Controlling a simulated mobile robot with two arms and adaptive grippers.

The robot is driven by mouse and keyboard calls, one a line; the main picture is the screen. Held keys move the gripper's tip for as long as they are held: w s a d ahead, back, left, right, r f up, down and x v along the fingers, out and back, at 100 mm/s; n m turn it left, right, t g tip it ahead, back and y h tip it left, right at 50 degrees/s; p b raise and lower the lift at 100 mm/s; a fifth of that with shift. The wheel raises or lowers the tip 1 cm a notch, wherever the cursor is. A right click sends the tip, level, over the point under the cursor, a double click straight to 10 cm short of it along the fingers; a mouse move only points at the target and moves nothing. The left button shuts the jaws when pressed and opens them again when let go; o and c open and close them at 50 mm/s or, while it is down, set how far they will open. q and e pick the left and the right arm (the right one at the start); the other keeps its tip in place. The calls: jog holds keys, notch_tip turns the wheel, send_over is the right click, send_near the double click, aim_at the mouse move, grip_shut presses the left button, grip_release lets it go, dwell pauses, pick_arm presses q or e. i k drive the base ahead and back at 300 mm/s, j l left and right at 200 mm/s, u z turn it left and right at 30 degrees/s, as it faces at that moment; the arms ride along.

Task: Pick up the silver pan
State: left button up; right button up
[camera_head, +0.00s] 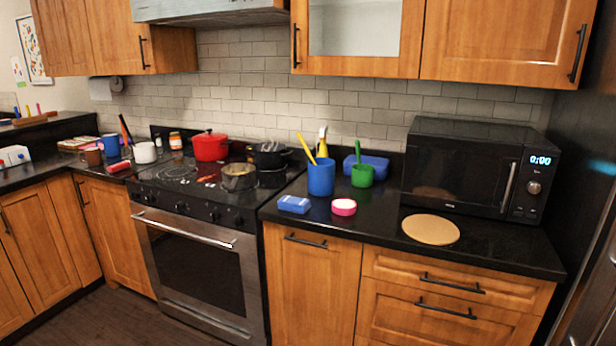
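A small silver pan (239,177) stands upright on the front right part of the black stove top (160,183). A black pot (268,155) with a lid stands right behind it, and a red lidded pot (210,146) stands at the back left of the stove. The inside of the silver pan is too small to make out. Neither of my grippers is in view.
The blue cup (321,178), green cup (362,175), blue box (294,204) and pink round item (343,207) stand right of the stove. A microwave (460,170) and round cork mat (431,229) are further right. The floor (110,318) before the cabinets looks clear.

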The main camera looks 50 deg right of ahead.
aim_at(240, 176)
jog(key=z, duration=1.45)
jog(key=i+j+z, duration=0.15)
jog(key=z, duration=0.2)
jog(key=i+j+z, duration=0.15)
jog(key=j+z, duration=0.2)
jog(key=i+j+z, duration=0.1)
jog(key=z, duration=0.2)
jog(key=j, duration=0.1)
